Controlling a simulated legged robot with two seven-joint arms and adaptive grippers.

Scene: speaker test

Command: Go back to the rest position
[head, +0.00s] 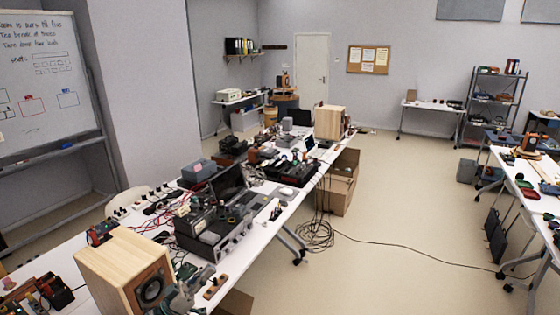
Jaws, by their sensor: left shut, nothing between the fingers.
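My left gripper (192,283) shows at the bottom of the head view, just right of the near wooden speaker (118,265). It is small and partly lost among the clutter there. It is shut, with nothing between its fingers. I cannot tell whether it touches the speaker or the table. The near speaker stands upright on the long white table (262,222), its dark cone facing right. My right gripper is not in view.
A laptop (230,184), electronic gear and cables crowd the table. A second wooden speaker (328,122) stands at its far end. Cardboard boxes (342,188) and coiled cable (316,235) lie on the floor. The floor between this table and the right-hand table (508,172) is mostly clear.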

